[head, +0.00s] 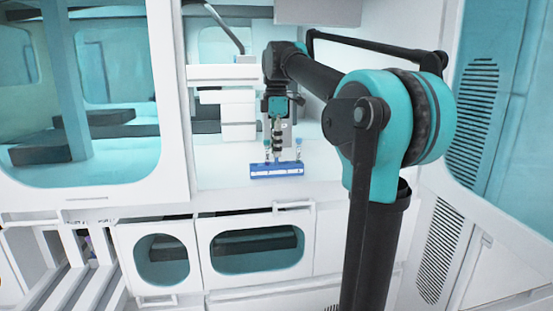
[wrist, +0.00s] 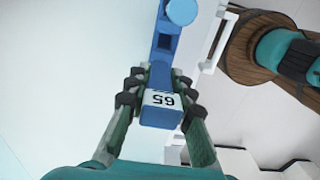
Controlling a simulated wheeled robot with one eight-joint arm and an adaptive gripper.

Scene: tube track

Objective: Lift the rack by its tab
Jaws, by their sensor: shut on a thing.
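The blue rack (head: 277,171) is at the white counter in the head view, below my gripper (head: 276,155). Small tubes with blue tops (head: 298,143) stand up from it. In the wrist view, the rack (wrist: 164,48) runs away from me, with a round blue cap (wrist: 181,12) at the top edge. Its tab (wrist: 161,108), with a white label reading 65, is between the fingers of my gripper (wrist: 157,90). The fingers are shut on the tab from both sides. I cannot tell whether the rack touches the counter.
The white counter (head: 225,170) is clear to the left of the rack. White stacked drawers (head: 238,115) stand behind. A white door with a teal window (head: 85,110) is at the left. A white handle (wrist: 219,42) shows beside the rack in the wrist view.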

